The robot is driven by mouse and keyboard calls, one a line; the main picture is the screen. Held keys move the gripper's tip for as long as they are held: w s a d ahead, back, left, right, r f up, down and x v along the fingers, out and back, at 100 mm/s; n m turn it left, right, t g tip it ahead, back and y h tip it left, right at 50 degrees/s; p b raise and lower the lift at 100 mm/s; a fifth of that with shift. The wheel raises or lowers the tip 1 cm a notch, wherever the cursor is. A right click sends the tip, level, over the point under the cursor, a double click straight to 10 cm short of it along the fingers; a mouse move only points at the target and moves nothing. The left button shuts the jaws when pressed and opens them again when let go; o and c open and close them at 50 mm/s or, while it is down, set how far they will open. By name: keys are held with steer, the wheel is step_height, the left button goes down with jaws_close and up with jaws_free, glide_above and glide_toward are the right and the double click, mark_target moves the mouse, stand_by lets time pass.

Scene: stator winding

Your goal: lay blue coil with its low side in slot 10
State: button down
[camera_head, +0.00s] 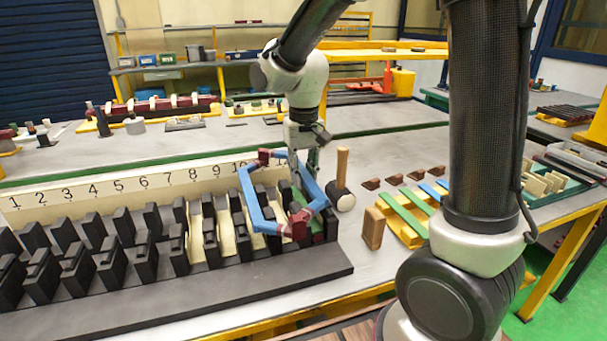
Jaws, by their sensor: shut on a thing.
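The blue coil (245,190) is a six-sided loop with dark red ends, over the right end of the stator. My gripper (304,152) is above the loop's right, far part and shut on the coil; its fingertips are small and partly hidden. The stator (130,315) is a dark block with rows of black teeth and a white strip numbered from 1 on the left. The "10" is near the coil's far left corner, partly covered by it. Slot 10 is largely hidden by the coil and teeth. I cannot tell whether the coil's left side is inside a slot or above it.
A mallet (342,180) with a wooden handle and a wooden block (373,228) stand right of the stator. Green and blue strips (403,213) lie on a yellow rack beyond them. Several small brown wedges (394,178) lie behind. Cream liners (196,235) show in some slots.

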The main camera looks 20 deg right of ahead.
mark_target(303, 206)
steer(key=shift+f, duration=0.2)
steer(key=shift+f, duration=2.95)
steer(key=shift+f, duration=0.25)
steer(key=c, duration=1.2)
jaws_free()
steer(key=shift+r, duration=0.25)
steer(key=shift+r, duration=0.5)
steer(key=shift+r, duration=0.1)
steer(key=shift+r, duration=3.75)
